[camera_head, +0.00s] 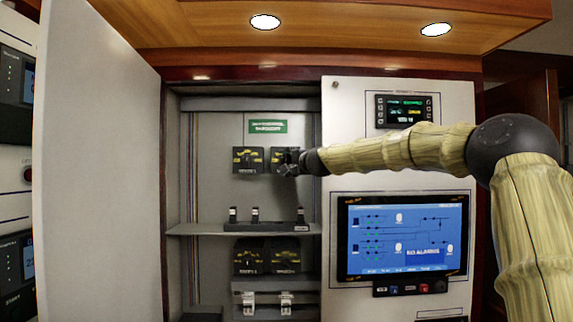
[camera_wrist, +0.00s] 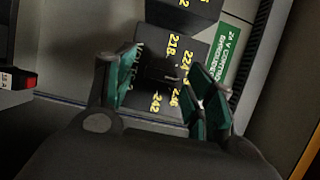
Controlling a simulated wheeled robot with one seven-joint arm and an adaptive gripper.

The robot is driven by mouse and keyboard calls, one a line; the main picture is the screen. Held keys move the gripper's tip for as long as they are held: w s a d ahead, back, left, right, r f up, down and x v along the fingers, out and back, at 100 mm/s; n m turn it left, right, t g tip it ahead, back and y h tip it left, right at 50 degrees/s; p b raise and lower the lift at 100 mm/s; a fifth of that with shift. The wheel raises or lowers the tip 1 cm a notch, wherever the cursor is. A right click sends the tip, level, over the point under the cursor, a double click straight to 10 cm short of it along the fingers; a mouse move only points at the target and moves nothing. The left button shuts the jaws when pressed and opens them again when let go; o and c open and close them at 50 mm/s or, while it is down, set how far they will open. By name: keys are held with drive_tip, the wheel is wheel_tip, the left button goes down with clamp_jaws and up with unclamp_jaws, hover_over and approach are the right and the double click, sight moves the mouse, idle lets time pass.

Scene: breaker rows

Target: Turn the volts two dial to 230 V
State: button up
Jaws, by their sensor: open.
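The volts two dial is a black block with yellow numbers (camera_wrist: 160,101) in the wrist view, and a label that seems to read VOLTS-2. I read 218, 224, 236 and 242; the 230 mark is not clear. Its dark knob (camera_wrist: 164,74) lies between my fingers. My gripper (camera_wrist: 165,92) is open, its green-padded fingers on either side of the knob; I cannot tell whether they touch it. In the head view the dial (camera_head: 279,158) is the right one of the upper pair, partly hidden by my gripper (camera_head: 293,164). The pointer direction is unclear.
A similar dial (camera_head: 248,159) sits just left. A green sign (camera_head: 268,126) is above. A shelf (camera_head: 195,229) with small switches runs below, with more dials (camera_head: 252,256) under it. The open cabinet door (camera_head: 100,170) stands left; a panel with a screen (camera_head: 403,237) is right.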

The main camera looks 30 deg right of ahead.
drive_tip(key=s, duration=0.7)
drive_tip(key=shift+a, duration=0.45)
drive_tip(key=shift+w+f, duration=0.1)
